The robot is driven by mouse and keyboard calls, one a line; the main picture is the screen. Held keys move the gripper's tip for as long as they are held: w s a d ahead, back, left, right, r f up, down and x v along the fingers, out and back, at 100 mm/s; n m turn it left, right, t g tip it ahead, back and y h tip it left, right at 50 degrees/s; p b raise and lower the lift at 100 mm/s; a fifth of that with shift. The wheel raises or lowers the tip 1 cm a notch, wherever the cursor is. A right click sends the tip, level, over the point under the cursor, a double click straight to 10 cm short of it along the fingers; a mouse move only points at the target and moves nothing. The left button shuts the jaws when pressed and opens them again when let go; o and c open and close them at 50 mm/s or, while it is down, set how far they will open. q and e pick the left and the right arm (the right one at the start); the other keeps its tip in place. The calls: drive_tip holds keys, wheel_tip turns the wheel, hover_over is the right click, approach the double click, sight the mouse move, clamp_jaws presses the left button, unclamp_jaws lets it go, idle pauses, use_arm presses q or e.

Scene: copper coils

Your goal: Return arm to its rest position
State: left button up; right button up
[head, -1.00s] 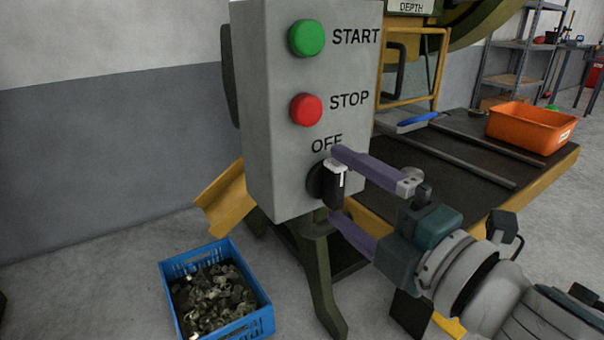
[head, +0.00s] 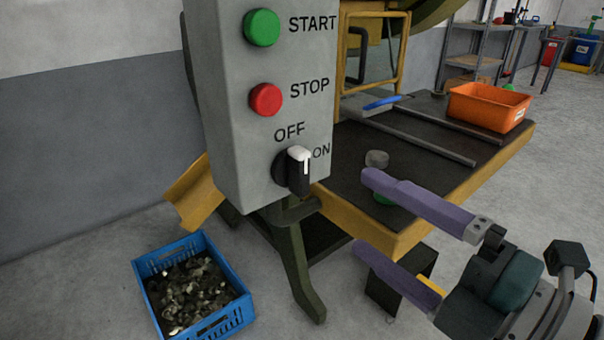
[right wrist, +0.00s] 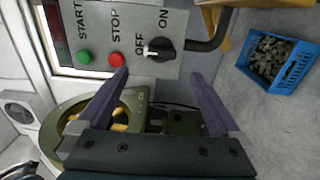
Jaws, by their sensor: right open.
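My right gripper (head: 362,211) is open and empty, with two purple fingers apart. In the head view it is to the right of the control box (head: 230,150) and clear of it, in front of the worktable. The black rotary switch (head: 296,172) with a white-marked handle is on the lower part of the box, between OFF and ON labels. In the right wrist view the switch (right wrist: 160,49) lies ahead of the gripper's fingers (right wrist: 160,82), untouched. My left gripper is not in view.
A green START button (head: 262,27) and red STOP button (head: 266,99) are above the switch. A blue crate (head: 240,313) of scrap stands on the floor at left. An orange bin (head: 470,113) sits on the dark worktable (head: 350,160). Open floor lies at right.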

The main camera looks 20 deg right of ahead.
drive_tip(key=shift+r, duration=0.1)
drive_tip(key=s+d+r+m+g+h+p, duration=0.1)
drive_tip(key=d+r+m+g+h+p, duration=0.5)
drive_tip(key=r+m+p, duration=0.85)
drive_tip(key=s+a+r+m+g+p, duration=0.2)
drive_tip(key=s+r+m+g+p, duration=0.15)
drive_tip(key=s+r+p, duration=0.45)
drive_tip(key=s+a+r+m+g+p, duration=0.2)
drive_tip(key=s+a+r+g+p, duration=0.15)
drive_tip(key=s+p, duration=0.55)
wheel_tip(320, 180, up, 34)
drive_tip(key=w+d+p, duration=0.1)
drive_tip(key=w+p, duration=0.1)
drive_tip(key=p, duration=3.4)
